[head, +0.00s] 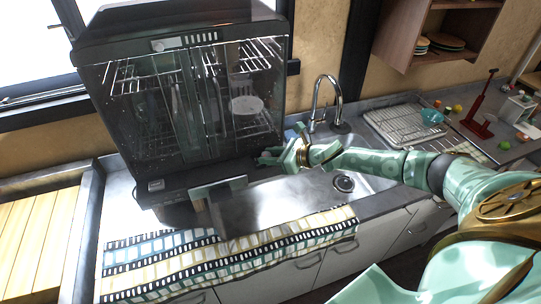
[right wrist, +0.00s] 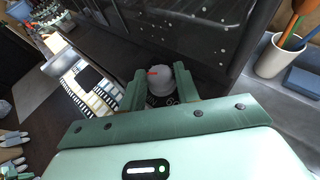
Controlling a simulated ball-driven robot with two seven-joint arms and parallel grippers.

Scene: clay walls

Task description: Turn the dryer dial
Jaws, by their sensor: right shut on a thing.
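The dryer (head: 180,95) is a large dark cabinet with clear doors and wire racks inside, standing left of the sink in the head view. My right gripper (head: 268,157) is at its lower right front corner. In the right wrist view, a round grey dial (right wrist: 164,82) with a red mark sits between the two green fingers of the right gripper (right wrist: 160,90), which are shut on it. The dial is hidden behind the gripper in the head view. My left gripper is not in view.
A steel sink (head: 285,205) with a tall faucet (head: 325,100) lies below and right of the dryer. A patterned towel (head: 230,245) lies along the counter's front edge. A dish rack (head: 400,122) stands farther right. In the right wrist view, a utensil cup (right wrist: 280,55) stands beside the dryer.

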